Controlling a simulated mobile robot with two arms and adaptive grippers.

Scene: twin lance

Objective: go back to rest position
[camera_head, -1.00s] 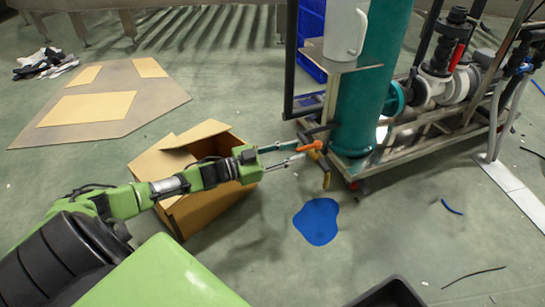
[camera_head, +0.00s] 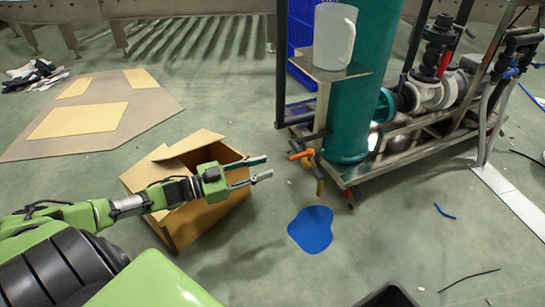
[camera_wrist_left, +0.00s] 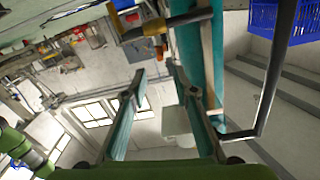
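My left gripper (camera_head: 267,167) is open and empty, with its two teal fingers apart. It is in front of the open cardboard box and to the left of an orange handle (camera_head: 301,154) on the pump skid, with a gap between them. In the left wrist view the same gripper (camera_wrist_left: 155,68) shows a clear gap between its fingers. A yellow-orange handle (camera_head: 320,187) hangs down just below the orange one. My right gripper is not in view.
The cardboard box (camera_head: 200,213) stands open below my left arm. The pump skid with a teal column (camera_head: 358,110) and a white jug (camera_head: 333,40) stands to the right. A blue puddle shape (camera_head: 312,229) lies on the floor. A dark bin (camera_head: 390,297) is at the bottom edge.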

